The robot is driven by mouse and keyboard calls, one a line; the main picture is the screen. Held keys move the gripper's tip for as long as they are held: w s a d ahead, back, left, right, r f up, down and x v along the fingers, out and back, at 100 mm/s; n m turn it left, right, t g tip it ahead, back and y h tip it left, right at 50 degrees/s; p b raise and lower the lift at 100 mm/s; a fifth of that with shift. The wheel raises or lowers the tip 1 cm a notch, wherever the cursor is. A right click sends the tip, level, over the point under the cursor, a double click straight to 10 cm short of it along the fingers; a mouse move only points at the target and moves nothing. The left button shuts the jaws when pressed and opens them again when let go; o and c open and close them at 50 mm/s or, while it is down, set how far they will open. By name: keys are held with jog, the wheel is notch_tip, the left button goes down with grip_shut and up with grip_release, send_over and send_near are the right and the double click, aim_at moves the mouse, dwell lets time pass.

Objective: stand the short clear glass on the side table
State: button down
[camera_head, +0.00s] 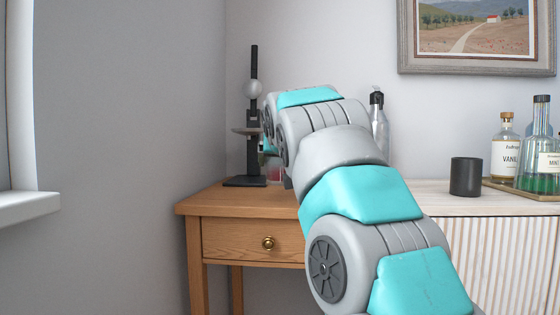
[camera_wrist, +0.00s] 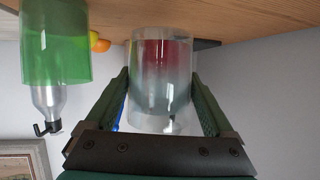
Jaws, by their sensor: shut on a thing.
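The short clear glass (camera_wrist: 162,95) is between the fingers of my gripper (camera_wrist: 160,76) in the wrist view, with red and grey showing through it. My gripper is shut on its sides. The wooden side table (camera_head: 250,199) has one drawer and stands left of centre in the head view. Its wooden top (camera_wrist: 230,18) crosses the upper edge of the wrist view, which looks upside down. The glass is close to that top; I cannot tell whether they touch. In the head view my arm hides most of the gripper and glass.
A black stand (camera_head: 254,130) with a pale ball is at the table's back left. In the wrist view a green vessel (camera_wrist: 55,45), a pump bottle (camera_wrist: 47,98) and orange fruit (camera_wrist: 100,45) are left. A dark cup (camera_head: 466,177) and bottles (camera_head: 505,150) stand on the ribbed cabinet (camera_head: 500,235).

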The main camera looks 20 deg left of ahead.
aim_at(281, 171)
jog(key=shift+f+b, duration=0.55)
jog(key=shift+f, duration=1.1)
jog(key=shift+f, duration=0.1)
grip_release()
jog(key=shift+f, duration=0.1)
jog(key=shift+s+d+r, duration=0.15)
jog(key=shift+s+r, duration=0.2)
jog(key=v, duration=1.1)
